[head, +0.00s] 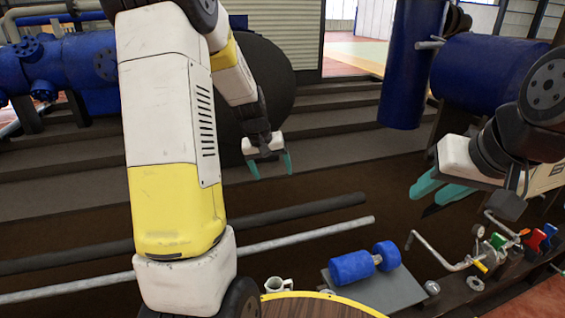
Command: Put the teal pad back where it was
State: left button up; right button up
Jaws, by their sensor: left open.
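I cannot make out a teal pad apart from the teal fingers of my grippers. My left gripper (270,168) is open, its two teal fingers pointing down with an empty gap between them, above the dark brown floor. My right gripper (436,191) is at the right, its teal fingers pointing left and down. Its fingers overlap in this view, so I cannot tell how far apart they are or whether something is between them. My own white and yellow arm hides much of the left and centre.
A round table edge with a yellow rim (318,295) shows at the bottom, beside a pale mug (278,285). A grey plate (395,290) carries a blue cylindrical part (352,266). Cranks and coloured handles (532,239) stand lower right. Two long bars (305,236) cross the lower left.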

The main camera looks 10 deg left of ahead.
pick_arm(q)
jog(key=s+d+r+m+t, duration=0.1)
jog(key=s+d+r, duration=0.1)
jog(key=s+r, duration=0.35)
jog(key=s+d+r+m, duration=0.1)
jog(key=s+d+r, duration=0.2)
jog(key=s+r, duration=0.3)
jog(key=s+d+r+m+t, duration=0.1)
jog(key=s+r, duration=0.4)
jog(key=s, duration=0.9)
jog(key=shift+d+r+m+h, duration=0.15)
jog(key=shift+d+m+h, duration=0.2)
jog(key=shift+d, duration=0.2)
